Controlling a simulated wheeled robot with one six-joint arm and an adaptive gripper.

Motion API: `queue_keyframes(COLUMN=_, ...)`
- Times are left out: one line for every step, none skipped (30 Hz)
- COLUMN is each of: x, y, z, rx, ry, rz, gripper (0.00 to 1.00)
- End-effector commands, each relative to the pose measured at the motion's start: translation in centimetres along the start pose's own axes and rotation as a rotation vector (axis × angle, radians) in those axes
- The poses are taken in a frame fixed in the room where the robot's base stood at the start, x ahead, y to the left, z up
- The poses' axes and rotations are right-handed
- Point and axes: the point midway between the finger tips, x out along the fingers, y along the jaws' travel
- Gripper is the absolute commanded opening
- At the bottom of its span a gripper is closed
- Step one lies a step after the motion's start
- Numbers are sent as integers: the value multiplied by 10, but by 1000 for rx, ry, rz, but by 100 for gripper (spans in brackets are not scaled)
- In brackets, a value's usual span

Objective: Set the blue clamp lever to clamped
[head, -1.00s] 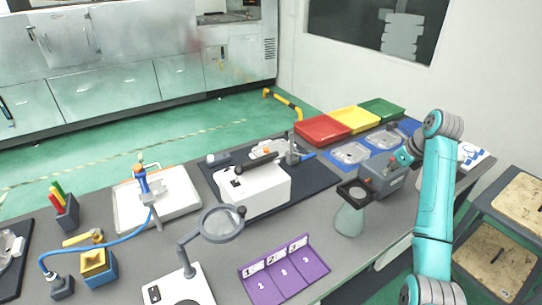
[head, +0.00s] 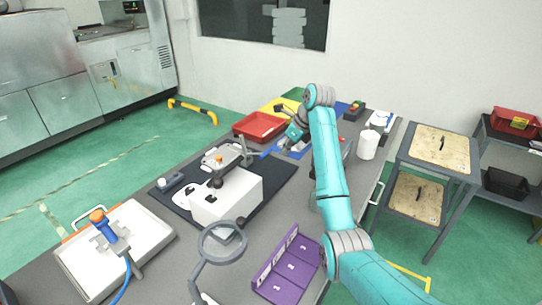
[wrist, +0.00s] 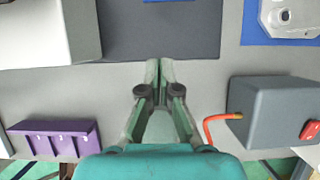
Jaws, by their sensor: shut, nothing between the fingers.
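The clamp fixture (head: 228,156) stands on the dark mat behind the white box. Its blue clamp lever (head: 268,153) seems to stick out to the right, low over the mat; the lever's exact position is too small to tell. My gripper (head: 284,146) is just right of the lever in the head view, and contact cannot be told. In the wrist view my gripper (wrist: 157,68) is shut and empty, its fingertips over the edge of the dark mat. A thin blue strip shows at the top edge there, and I cannot tell what it is.
The white box (head: 238,198) with a dark knob is close to the left of my gripper. A grey box (wrist: 275,112) with a red hose is to the right in the wrist view. A purple rack (head: 290,268), magnifier (head: 222,242) and red tray (head: 259,127) stand around.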

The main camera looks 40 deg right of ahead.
Motion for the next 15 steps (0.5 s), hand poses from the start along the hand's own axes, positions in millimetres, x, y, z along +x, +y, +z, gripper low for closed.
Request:
queue_keyframes(x=4, y=0, z=0, rx=0, ry=2, rz=2, gripper=0)
queue_keyframes(x=7, y=1, z=0, rx=0, ry=2, rz=2, gripper=0)
queue_keyframes(x=11, y=1, z=0, rx=0, ry=2, rz=2, gripper=0)
queue_keyframes(x=15, y=1, z=0, rx=0, ry=2, rz=2, gripper=0)
queue_keyframes(x=20, y=1, z=0, rx=0, ry=3, rz=3, gripper=0)
queue_keyframes(x=26, y=1, z=0, rx=-1, ry=3, rz=2, gripper=0)
queue_keyframes(x=31, y=1, z=0, rx=0, ry=2, rz=2, gripper=0)
queue_keyframes(x=37, y=1, z=-1, rx=0, ry=3, rz=3, gripper=0)
queue_keyframes(x=44, y=1, z=0, rx=0, ry=2, rz=2, gripper=0)
queue_keyframes(x=50, y=1, z=-1, rx=0, ry=3, rz=3, gripper=0)
queue_keyframes(x=56, y=1, z=-1, rx=1, ry=3, rz=3, gripper=0)
queue_keyframes(x=63, y=1, z=-1, rx=1, ry=2, rz=3, gripper=0)
queue_keyframes(x=69, y=1, z=-1, rx=0, ry=3, rz=4, gripper=0)
queue_keyframes(x=75, y=1, z=-1, rx=0, ry=2, rz=3, gripper=0)
queue_keyframes(x=82, y=1, z=0, rx=0, ry=3, rz=4, gripper=0)
